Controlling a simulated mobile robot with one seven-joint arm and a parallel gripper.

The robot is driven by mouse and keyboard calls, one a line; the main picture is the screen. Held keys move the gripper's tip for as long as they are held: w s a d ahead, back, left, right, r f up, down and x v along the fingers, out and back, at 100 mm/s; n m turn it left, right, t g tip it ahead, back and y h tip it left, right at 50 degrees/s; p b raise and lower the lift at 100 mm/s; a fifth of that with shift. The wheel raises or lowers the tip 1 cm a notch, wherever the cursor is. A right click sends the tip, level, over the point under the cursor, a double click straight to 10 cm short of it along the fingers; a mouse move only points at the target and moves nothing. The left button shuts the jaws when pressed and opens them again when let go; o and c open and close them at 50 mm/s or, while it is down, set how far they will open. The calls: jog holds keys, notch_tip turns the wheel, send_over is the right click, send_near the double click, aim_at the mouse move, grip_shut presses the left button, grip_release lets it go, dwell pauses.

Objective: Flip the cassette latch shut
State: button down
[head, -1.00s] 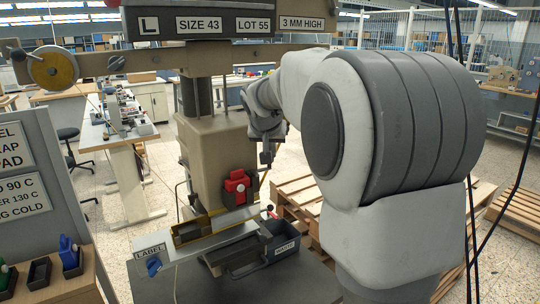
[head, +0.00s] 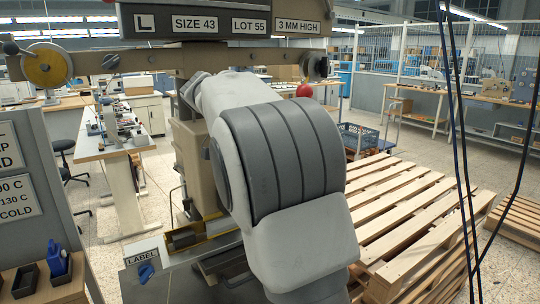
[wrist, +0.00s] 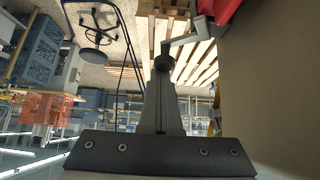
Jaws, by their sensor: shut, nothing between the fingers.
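My gripper (wrist: 163,62) is shut and empty in the wrist view, its fingers pointing up the picture. A pale grey bent bar (wrist: 192,38) lies just past the fingertips, close to or touching them; I cannot tell which. It runs toward a red part (wrist: 222,10) at the top right, likely the red block on the press column. Whether the bar is the cassette latch is unclear. In the head view my arm hides the gripper, the red block and any latch. The beige press column (head: 188,150) shows left of the arm.
The press's crossbar (head: 180,62) spans above my arm, with a red ball (head: 304,90) by its right end. A yellow-edged tray (head: 184,240) is at the column's foot. Wooden pallets (head: 420,210) stand right. A labelled panel (head: 60,170) stands left. The column face (wrist: 275,90) fills the wrist view's right.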

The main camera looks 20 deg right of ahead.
jog(key=m+g, duration=0.1)
jog(key=a+m, duration=0.1)
jog(key=shift+s+m+g+p, duration=0.3)
jog(key=shift+s+g+p, duration=0.1)
jog(key=shift+w+a, duration=0.1)
jog(key=shift+w, duration=0.05)
jog(key=shift+w+a+r+p, duration=0.2)
jog(key=shift+w+p, duration=0.3)
jog(key=shift+p, duration=0.3)
jog(key=shift+a+r, duration=0.1)
jog(key=shift+r, duration=0.1)
